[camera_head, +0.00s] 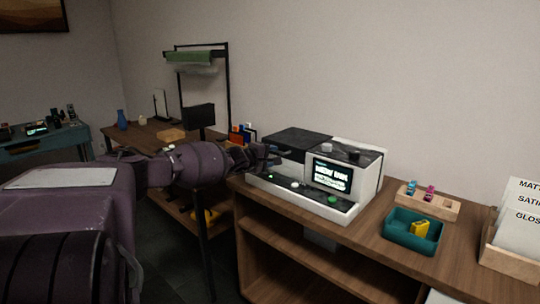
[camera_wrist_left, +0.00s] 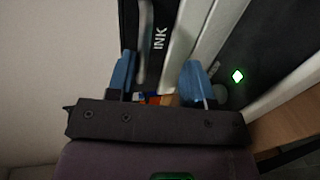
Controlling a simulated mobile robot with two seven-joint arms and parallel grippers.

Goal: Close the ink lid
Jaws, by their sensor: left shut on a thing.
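The printer (camera_head: 352,205) is a white and black machine with a lit screen, standing on the wooden bench. Its dark ink lid (camera_head: 300,138) is at the printer's upper left, and my arm partly covers the area below it. In the left wrist view a black panel marked INK (camera_wrist_left: 159,38) with a grey bar lies beyond my fingers. My left gripper (camera_head: 268,157) is at the printer's left side. Its blue fingers (camera_wrist_left: 160,68) are apart, one on each side of the INK panel's near end, shut on the lid; the exact contact is hard to see. My right gripper is in neither view.
Right of the printer are a teal tray (camera_head: 400,240) with a yellow item and a wooden holder (camera_head: 440,207) with small bottles. A box of paper (camera_head: 515,262) stands at the far right. Behind my arm is another desk with a monitor (camera_head: 199,116).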

